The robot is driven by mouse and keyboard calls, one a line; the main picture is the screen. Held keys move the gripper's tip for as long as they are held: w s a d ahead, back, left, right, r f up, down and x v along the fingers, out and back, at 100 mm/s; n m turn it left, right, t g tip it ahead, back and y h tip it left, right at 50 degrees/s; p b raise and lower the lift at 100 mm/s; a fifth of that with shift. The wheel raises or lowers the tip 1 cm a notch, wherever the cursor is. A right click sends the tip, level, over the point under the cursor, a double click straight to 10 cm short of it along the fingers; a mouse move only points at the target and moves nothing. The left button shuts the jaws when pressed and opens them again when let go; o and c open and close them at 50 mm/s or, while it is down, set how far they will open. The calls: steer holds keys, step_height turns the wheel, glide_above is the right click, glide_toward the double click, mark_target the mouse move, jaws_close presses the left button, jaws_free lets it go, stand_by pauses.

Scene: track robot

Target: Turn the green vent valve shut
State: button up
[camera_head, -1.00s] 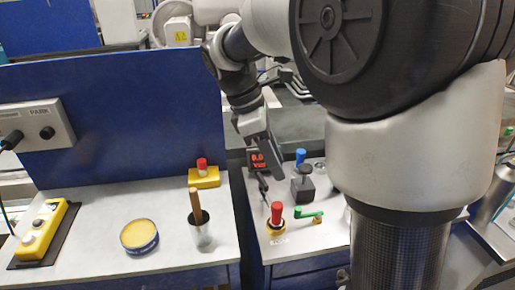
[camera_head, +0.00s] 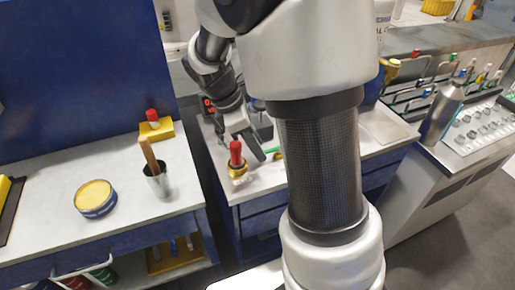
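The green vent valve (camera_head: 278,155) shows only as a small bit of green at the back of the white bench top. The rest of it is hidden behind my arm and gripper. My gripper (camera_head: 239,146) points down over the bench, just left of the valve. Its dark fingers look apart, with no object seen held between them. A red-topped knob on a brass base (camera_head: 237,160) stands at the fingers, in front of them in the picture. I cannot tell whether the gripper touches the knob or the valve.
A metal cup with a wooden-handled tool (camera_head: 158,182), a yellow-lidded tin (camera_head: 95,198) and a yellow box with a red button (camera_head: 155,128) sit on the left bench. A silver bottle (camera_head: 441,112) stands on the right. My arm covers the middle.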

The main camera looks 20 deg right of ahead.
steer(key=shift+d+f, duration=0.15)
steer(key=shift+f, duration=0.2)
jaws_close()
